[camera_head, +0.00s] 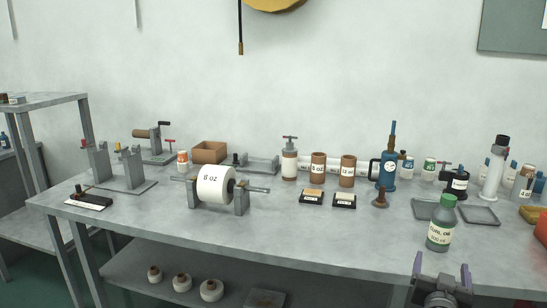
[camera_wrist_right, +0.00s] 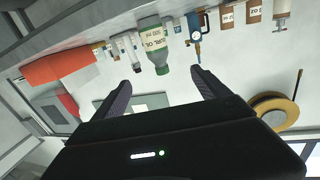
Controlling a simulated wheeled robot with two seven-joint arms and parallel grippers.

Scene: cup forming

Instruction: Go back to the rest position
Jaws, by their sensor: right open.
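My right gripper (camera_head: 441,272) is low at the front right of the head view, in front of the bench edge, with its two fingers apart and nothing between them. In the right wrist view the open fingers (camera_wrist_right: 160,84) also show empty. A green oil bottle with a white label (camera_head: 440,224) stands upright on the bench just beyond the gripper, apart from it. The bottle also shows upside down in the wrist view (camera_wrist_right: 151,40). My left gripper is not in the head view.
The grey bench (camera_head: 310,232) holds a white "8 oz" roll on a stand (camera_head: 213,186), brown cups (camera_head: 318,166), a blue pump (camera_head: 387,172) and grey trays (camera_head: 480,215). White rolls (camera_head: 211,290) sit on the lower shelf. The bench's front middle is clear.

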